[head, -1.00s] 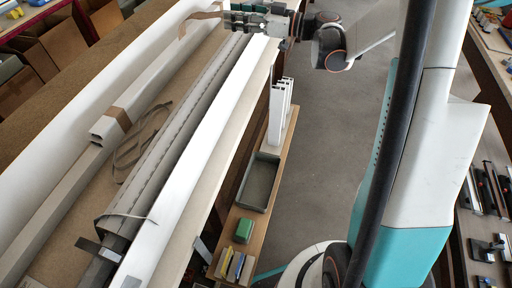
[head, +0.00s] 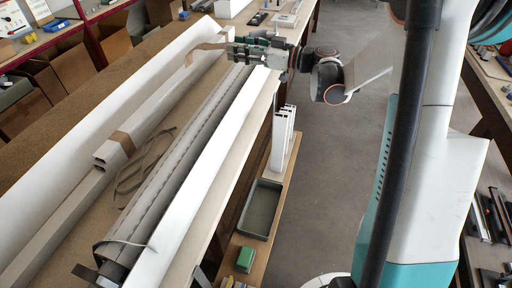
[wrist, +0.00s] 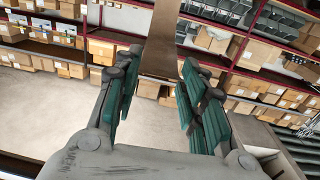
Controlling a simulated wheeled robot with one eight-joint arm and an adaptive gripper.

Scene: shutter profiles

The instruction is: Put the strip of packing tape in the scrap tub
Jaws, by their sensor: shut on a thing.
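My gripper (head: 236,48) is shut on a brown strip, seemingly the packing tape (head: 208,46). It is above the far end of the workbench, and the strip sticks out to the left with its end bent down. In the wrist view the strip (wrist: 160,40) runs away from between the green finger pads (wrist: 160,78). A dark grey-green open tub (head: 277,184), likely the scrap tub, sits on a low wooden shelf right of the bench, nearer than my gripper. The part of its floor in view looks empty.
A long grey slatted shutter profile (head: 175,150) and white profiles (head: 205,170) lie along the bench. A brown band (head: 124,141) wraps another profile, with loose tan strap (head: 135,175) beside it. White upright profiles (head: 284,135) stand behind the tub. A green block (head: 245,259) sits in front.

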